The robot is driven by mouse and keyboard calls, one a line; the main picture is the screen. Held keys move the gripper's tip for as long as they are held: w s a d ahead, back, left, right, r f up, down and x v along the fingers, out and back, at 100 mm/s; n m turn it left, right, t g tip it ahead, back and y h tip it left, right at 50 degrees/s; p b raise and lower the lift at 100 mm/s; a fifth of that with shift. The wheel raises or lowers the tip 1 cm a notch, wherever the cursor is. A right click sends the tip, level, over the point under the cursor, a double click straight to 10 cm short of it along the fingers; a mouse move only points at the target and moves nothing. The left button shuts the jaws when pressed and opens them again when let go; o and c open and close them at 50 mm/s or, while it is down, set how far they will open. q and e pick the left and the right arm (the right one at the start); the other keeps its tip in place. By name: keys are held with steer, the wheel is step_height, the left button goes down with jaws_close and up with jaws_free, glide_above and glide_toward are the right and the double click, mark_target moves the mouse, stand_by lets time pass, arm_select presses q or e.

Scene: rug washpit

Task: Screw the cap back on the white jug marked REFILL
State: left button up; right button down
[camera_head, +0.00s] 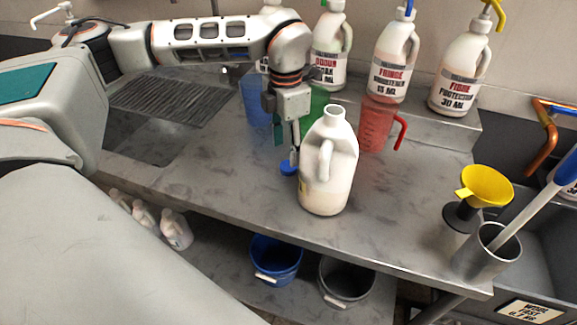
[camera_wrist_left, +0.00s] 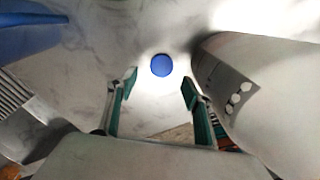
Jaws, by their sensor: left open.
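The white jug (camera_head: 340,184) stands upright on the steel table, its neck open with no cap on it. No REFILL lettering is readable on it. It also shows on the right of the left wrist view (camera_wrist_left: 275,85). A round blue cap (camera_head: 288,168) lies on the table just left of the jug. In the left wrist view the cap (camera_wrist_left: 161,65) shows ahead of and between the two fingertips. My left gripper (camera_head: 287,146) points down above the cap, open and empty, close beside the jug. In the wrist view its fingers (camera_wrist_left: 157,84) are spread apart. My right gripper is not in view.
Blue (camera_head: 255,103), green (camera_head: 314,105) and red (camera_head: 377,124) pitchers stand behind the jug. Several labelled pump bottles line the back shelf. A yellow funnel (camera_head: 484,186) and a metal cup (camera_head: 484,254) are at right. The table front is clear. Buckets (camera_head: 276,260) sit below.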

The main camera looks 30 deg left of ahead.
mark_target(288, 165)
arm_select(q)
steer(key=shift+w+d+f, duration=0.1)
steer(key=shift+f, duration=1.2)
steer(key=shift+d+f, duration=0.1)
steer(key=shift+f, duration=1.15)
steer(key=c, duration=0.8)
